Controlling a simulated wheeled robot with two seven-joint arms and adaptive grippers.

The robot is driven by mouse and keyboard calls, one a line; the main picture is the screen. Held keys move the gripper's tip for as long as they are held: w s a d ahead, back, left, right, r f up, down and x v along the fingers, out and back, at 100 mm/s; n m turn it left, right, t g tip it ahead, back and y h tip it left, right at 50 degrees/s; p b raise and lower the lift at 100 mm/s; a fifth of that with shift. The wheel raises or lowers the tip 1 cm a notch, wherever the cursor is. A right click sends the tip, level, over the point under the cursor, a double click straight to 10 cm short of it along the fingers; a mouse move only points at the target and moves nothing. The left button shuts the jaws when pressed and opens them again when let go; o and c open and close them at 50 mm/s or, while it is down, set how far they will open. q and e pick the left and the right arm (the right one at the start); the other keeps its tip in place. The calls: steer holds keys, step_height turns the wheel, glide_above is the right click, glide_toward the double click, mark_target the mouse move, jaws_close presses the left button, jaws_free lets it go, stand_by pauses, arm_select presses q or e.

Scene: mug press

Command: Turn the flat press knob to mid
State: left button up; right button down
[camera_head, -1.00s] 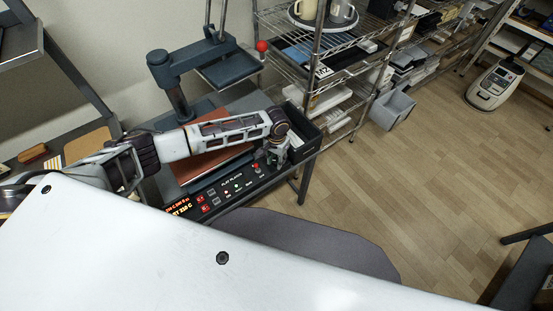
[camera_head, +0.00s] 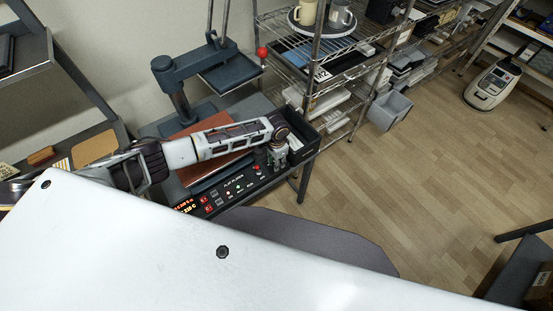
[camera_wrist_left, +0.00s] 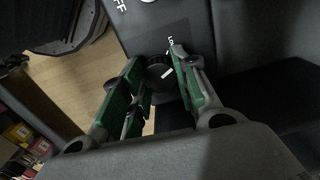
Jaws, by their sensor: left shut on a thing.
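The flat press's control panel (camera_head: 235,187) is a dark strip with red digits, several coloured lights and buttons, along the front of the flat press. My left gripper (camera_head: 277,161) points down at the panel's right end. In the left wrist view, the black round knob (camera_wrist_left: 157,68) with a white pointer line sits between the green-padded fingers of my left gripper (camera_wrist_left: 160,64), which are shut on it. A label that seems to read "LO" is printed beside the knob. The fingers hide part of the knob. My right gripper is not in view.
A black bin (camera_head: 300,130) stands close right of my left gripper. A wire shelf (camera_head: 330,60) holding mugs on a round tray stands to the right. The wooden floor on the right is largely clear.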

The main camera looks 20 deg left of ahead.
arm_select(q)
steer(key=m+p, duration=0.1)
steer(key=m, duration=0.2)
steer(key=shift+r, duration=0.1)
steer(key=shift+m+p, duration=0.5)
steer(key=shift+m, duration=0.3)
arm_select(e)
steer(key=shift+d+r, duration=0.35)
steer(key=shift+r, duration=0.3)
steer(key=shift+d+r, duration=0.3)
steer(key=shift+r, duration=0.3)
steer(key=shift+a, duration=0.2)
arm_select(q)
steer(key=shift+m, duration=0.3)
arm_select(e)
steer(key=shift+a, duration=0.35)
